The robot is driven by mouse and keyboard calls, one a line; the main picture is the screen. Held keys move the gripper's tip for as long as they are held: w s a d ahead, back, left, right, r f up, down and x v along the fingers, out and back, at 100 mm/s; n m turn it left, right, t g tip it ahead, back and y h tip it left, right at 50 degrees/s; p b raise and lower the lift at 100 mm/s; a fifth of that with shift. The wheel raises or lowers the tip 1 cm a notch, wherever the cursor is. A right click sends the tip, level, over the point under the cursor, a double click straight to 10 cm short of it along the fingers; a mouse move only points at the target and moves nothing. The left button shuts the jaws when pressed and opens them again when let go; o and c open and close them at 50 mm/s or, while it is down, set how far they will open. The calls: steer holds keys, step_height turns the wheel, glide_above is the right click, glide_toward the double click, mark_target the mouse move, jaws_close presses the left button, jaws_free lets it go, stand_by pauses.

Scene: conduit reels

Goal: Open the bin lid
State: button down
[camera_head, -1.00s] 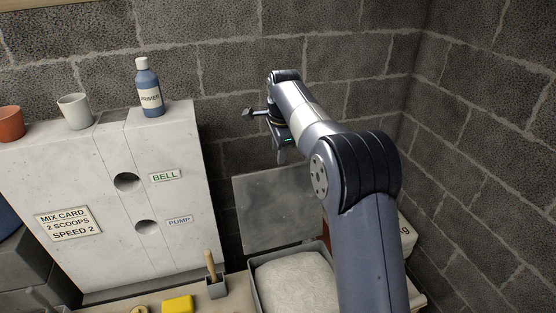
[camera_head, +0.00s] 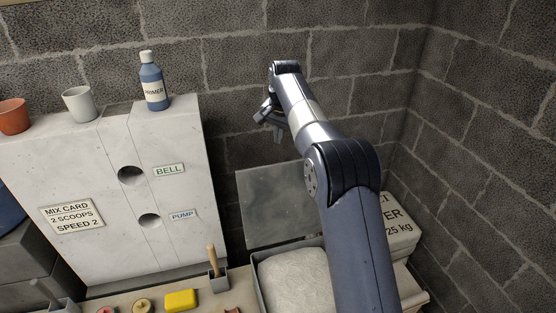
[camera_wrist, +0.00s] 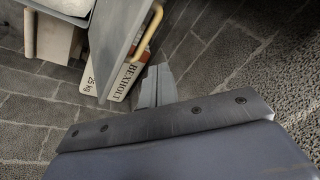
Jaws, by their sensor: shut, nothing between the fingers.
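The grey bin (camera_head: 257,282) stands on the bench in the head view, with pale powder (camera_head: 296,282) showing inside. Its flat grey lid (camera_head: 272,208) stands raised, nearly upright, at the back of the bin. In the wrist view the lid (camera_wrist: 112,42) is seen edge-on at a slant, with a tan bar handle (camera_wrist: 147,38) on its face. My gripper (camera_head: 271,118) is shut and empty, above the lid near the block wall. In the wrist view my gripper (camera_wrist: 157,86) shows below the handle in the picture, apart from it. My arm hides the bin's right side.
A labelled 25 kg sack or box (camera_head: 394,227) stands right of the bin. A white cabinet (camera_head: 100,200) with a primer bottle (camera_head: 152,82) on top stands left. A small holder with a wooden-handled tool (camera_head: 217,277) and a yellow block (camera_head: 181,300) lie in front.

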step_height(320, 180, down, 10)
steer(key=w+n, duration=0.2)
steer(key=n, duration=0.6)
steer(key=shift+a+t+p, duration=0.2)
steer(key=shift+t+p, duration=0.1)
steer(key=shift+p, duration=0.05)
stand_by(0.4)
steer(key=shift+f, duration=0.1)
steer(key=shift+s+f+b, duration=0.1)
steer(key=shift+b, duration=0.4)
